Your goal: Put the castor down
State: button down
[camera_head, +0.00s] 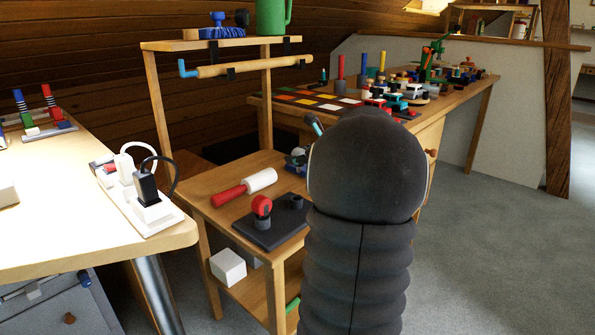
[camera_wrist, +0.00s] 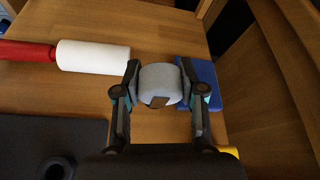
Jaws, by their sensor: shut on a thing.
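My gripper (camera_wrist: 160,85) is shut on a rounded grey thing, which I take to be the castor (camera_wrist: 158,82), in the wrist view. It sits between the two fingertips, with a small brown and dark patch on its near side. The wooden bench top (camera_wrist: 150,115) lies below it. I cannot tell whether the castor touches the wood. A blue block (camera_wrist: 205,88) lies just right of the right finger. In the head view my arm hides most of the gripper, and a small grey and blue patch shows just left of the arm.
A red and white roller (camera_head: 245,188) lies on the bench, left of the gripper. A dark board (camera_head: 275,232) with a red round piece (camera_head: 262,205) in a grey holder lies nearer. Some bare wood shows around the gripper.

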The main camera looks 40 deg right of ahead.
aim_at(298, 171)
jog(key=shift+w+f+b, duration=0.1)
jog(key=shift+f+b, duration=0.45)
jog(key=shift+f, duration=1.5)
jog(key=shift+f+b, duration=0.3)
jog(key=shift+f, duration=0.05)
jog(key=c, duration=0.7)
grip_release()
jog(key=shift+r+p, duration=0.5)
jog(key=shift+r, duration=0.1)
jog(key=v, duration=1.2)
jog(key=shift+f+p, duration=0.25)
jog(key=shift+p, duration=0.1)
